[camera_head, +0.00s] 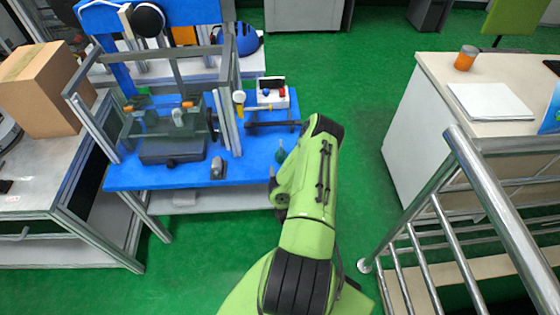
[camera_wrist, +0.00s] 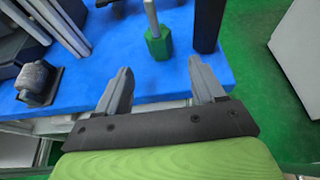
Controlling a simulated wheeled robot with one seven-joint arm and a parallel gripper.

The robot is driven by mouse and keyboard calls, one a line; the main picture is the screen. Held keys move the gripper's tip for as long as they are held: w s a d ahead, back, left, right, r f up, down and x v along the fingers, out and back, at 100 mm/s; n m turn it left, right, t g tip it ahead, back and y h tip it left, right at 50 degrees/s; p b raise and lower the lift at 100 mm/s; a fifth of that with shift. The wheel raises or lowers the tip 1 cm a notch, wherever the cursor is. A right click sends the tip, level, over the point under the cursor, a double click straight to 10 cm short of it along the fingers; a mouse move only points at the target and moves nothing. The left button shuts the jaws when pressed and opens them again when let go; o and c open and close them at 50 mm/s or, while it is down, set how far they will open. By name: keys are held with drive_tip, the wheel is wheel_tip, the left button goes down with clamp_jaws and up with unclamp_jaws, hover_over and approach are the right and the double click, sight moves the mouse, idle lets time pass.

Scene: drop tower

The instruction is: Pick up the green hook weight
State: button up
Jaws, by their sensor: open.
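The green hook weight (camera_wrist: 158,46) stands upright near the edge of the blue table top, a green faceted body with a thin grey rod rising from it. The weight also shows small in the head view (camera_head: 280,153), just left of my arm. My gripper (camera_wrist: 160,68) is open and empty. In the wrist view its two fingers point toward the weight, one to each side, with the weight just beyond the tips and apart from them. My arm mostly hides the gripper in the head view.
A dark post (camera_wrist: 207,25) stands close right of the weight. A grey cylinder in a dark holder (camera_wrist: 36,82) is at the left. The blue table (camera_head: 130,175) carries a metal frame and dark machine. A steel railing (camera_head: 480,170) and white desk (camera_head: 430,75) are at right.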

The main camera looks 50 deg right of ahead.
sight(281, 159)
drive_tip(key=b+x, duration=0.2)
drive_tip(key=x, duration=0.1)
drive_tip(key=shift+w+f, duration=0.15)
drive_tip(key=shift+f, duration=0.15)
drive_tip(key=shift+w+d+f, duration=0.25)
drive_tip(key=shift+w+d, duration=0.05)
drive_tip(key=shift+d, duration=0.05)
drive_tip(key=shift+w+d+r, duration=0.1)
drive_tip(key=shift+w+d, duration=0.25)
drive_tip(key=shift+d, duration=0.05)
drive_tip(key=shift+p+x, duration=0.4)
drive_tip(key=shift+x, duration=2.25)
drive_tip(key=shift+r, duration=0.2)
clamp_jaws()
